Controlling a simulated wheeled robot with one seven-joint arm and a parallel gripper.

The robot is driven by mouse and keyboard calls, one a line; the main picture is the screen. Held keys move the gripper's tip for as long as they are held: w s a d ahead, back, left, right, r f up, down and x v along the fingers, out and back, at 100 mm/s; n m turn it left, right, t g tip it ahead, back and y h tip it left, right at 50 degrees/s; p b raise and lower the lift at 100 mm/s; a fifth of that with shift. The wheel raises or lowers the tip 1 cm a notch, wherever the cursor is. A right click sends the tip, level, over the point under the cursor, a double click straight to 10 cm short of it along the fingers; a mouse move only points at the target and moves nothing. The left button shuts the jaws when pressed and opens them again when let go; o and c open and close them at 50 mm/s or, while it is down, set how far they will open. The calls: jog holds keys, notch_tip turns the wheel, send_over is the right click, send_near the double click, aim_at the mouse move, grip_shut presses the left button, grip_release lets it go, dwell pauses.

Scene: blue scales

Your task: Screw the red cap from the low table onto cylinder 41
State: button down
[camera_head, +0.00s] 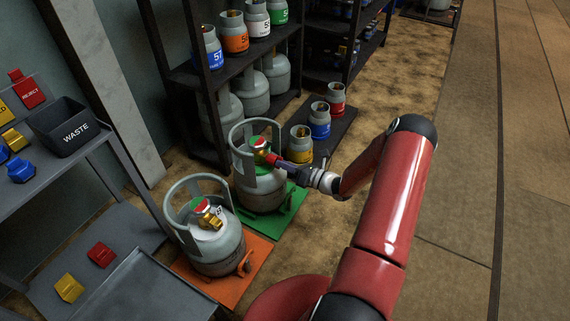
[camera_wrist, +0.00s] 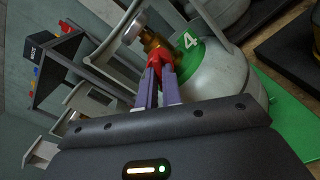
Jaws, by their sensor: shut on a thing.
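A grey gas cylinder (camera_head: 258,185) with a collar stands upright on a green mat. In the wrist view the cylinder (camera_wrist: 215,82) has a green band with a "4" showing; any further digit is hidden. Its brass valve (camera_wrist: 151,42) points toward my gripper. My gripper (camera_head: 279,161) reaches in from the right, inside the collar opening. In the wrist view its fingers (camera_wrist: 159,74) are shut on a red cap (camera_wrist: 157,59). The cap is against the valve's side outlet; I cannot tell how far it is threaded. Another red cap (camera_head: 101,254) lies on the low table (camera_head: 45,272).
A second cylinder (camera_head: 214,248) stands on an orange mat (camera_head: 217,288) in front. A yellow cap (camera_head: 69,288) lies on the low table. Small cylinders stand on a dark platform (camera_head: 333,137) behind. A shelf rack rises at the back; floor at right is clear.

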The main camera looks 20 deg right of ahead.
jog(key=shift+m+p, duration=0.85)
jog(key=shift+m, duration=0.85)
jog(key=m+p, duration=0.1)
jog(key=m, duration=0.2)
jog(key=shift+m, duration=0.3)
jog(key=m+p, duration=0.1)
jog(key=m, duration=0.2)
jog(key=shift+w, duration=0.1)
